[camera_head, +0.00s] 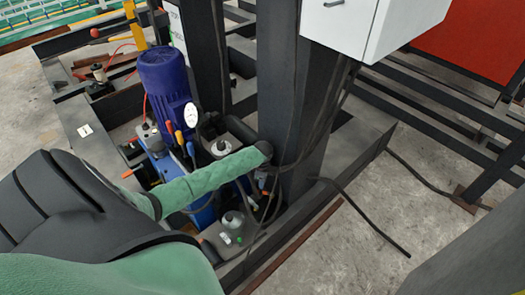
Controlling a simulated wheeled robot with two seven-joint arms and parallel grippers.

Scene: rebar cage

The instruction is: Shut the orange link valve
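Several small orange-handled parts show on the blue hydraulic unit (200,213). One upright orange lever (179,137) stands beside a round white gauge, with another orange tip just left of it. A separate orange handle (126,174) sticks out low at the unit's left side. I cannot tell which is the link valve. My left arm comes in from the lower left, and its green forearm crosses in front of the unit. Its dark end, my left gripper (264,149), is near the dark column, right of the levers. Its fingers cannot be made out. My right gripper is not in view.
A dark blue motor (163,78) stands behind the levers. A dark steel column (293,100) rises close to my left gripper, with a white cabinet (370,25) above right. Loose black cables (365,215) hang and lie nearby. Concrete floor is open at right.

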